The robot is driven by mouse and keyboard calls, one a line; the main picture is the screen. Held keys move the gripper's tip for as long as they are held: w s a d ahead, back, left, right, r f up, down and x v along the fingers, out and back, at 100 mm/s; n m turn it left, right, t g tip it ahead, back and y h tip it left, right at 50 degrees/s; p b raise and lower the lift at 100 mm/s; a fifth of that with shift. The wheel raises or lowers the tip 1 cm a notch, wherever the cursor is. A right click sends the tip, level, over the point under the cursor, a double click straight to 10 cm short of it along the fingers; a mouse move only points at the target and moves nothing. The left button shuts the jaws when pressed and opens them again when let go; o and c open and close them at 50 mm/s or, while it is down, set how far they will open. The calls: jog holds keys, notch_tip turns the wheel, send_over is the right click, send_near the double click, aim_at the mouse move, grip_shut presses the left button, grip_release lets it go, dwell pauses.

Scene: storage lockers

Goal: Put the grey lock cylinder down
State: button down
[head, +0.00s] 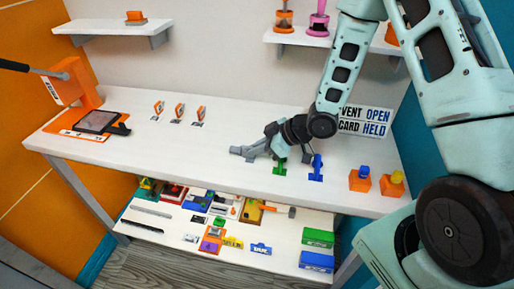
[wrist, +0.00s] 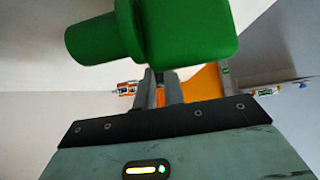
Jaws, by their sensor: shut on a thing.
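The grey lock cylinder (head: 240,151) is at the tip of my gripper (head: 259,149), over the white table in the head view. My gripper is shut on it. Grey fingers and grey cylinder blend, and I cannot tell whether the cylinder touches the table top. In the wrist view, my gripper's two fingers (wrist: 161,88) show close together, and the grey cylinder is not distinct there. A green lock cylinder (head: 280,167) stands just right of my gripper. It looms large at the top of the wrist view (wrist: 165,30).
A blue lock cylinder (head: 316,169) stands right of the green one. Two orange blocks (head: 360,181) with blue and yellow tops stand farther right. A sign (head: 365,122) is behind. Several small orange stands (head: 177,113) are to the left. The table's left middle is free.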

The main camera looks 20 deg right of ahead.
jog(key=shift+f, duration=0.1)
jog(key=c, duration=1.5)
grip_release()
